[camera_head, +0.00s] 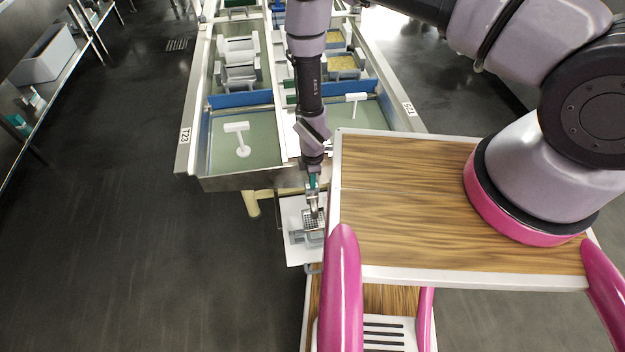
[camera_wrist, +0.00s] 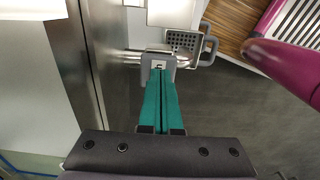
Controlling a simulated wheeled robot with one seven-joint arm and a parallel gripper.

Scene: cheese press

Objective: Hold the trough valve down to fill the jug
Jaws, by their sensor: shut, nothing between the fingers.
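The trough (camera_head: 240,180) is a long steel tank with compartments of pale green liquid, and its end wall also shows in the wrist view (camera_wrist: 85,70). The trough valve (camera_wrist: 155,59) sticks out from that end wall, with a grey lever piece on a metal pipe. My gripper (camera_head: 313,188) is shut and empty. In the wrist view its teal fingers (camera_wrist: 161,78) point at the valve, their tips at or very near the lever; contact is unclear. A grey vessel with a perforated square top and loop handle, apparently the jug (camera_wrist: 185,42), sits just beyond the valve. Its fill level is hidden.
A white plate (camera_head: 290,210) lies below the valve area. My wood-topped base with pink posts stands close on the right. White T-shaped pieces (camera_head: 238,138) stand in the trough. A shelf with a grey bin (camera_head: 45,58) is far left; the dark floor between is clear.

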